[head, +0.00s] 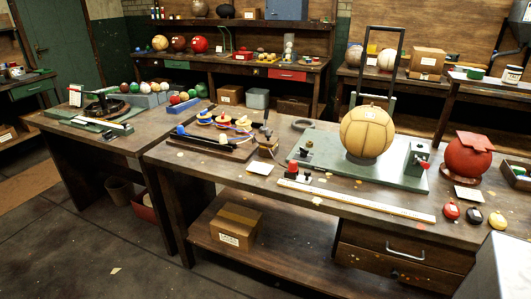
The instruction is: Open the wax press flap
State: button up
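A tan panelled ball (367,131) sits on a green metal base plate (330,177) on the right workbench. A black upright frame (384,62) rises behind the ball. A green block with a red knob (417,159) stands at the plate's right end, and a small grey fitting (309,147) is at its left end. A dark red ball-shaped piece with a square flat top (469,154) stands to the right on a round base. I cannot tell which of these is the wax press, nor make out a flap or its state. My gripper is not in view.
A long pale ruler (355,199) lies along the bench front. Small red, black and yellow round pieces (473,215) lie at right. A tray of coloured spools (215,132) is at left. A pale grey block-like shape (500,270) fills the lower right corner. Floor at left is open.

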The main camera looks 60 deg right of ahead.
aim_at(267, 139)
jog(key=u, duration=1.4)
jog(key=k, duration=0.1)
jog(key=z, duration=2.9)
jog(key=k, duration=0.35)
jog(key=z, duration=0.15)
jog(key=i, duration=0.45)
jog(key=z, duration=0.15)
jog(key=k, duration=0.4)
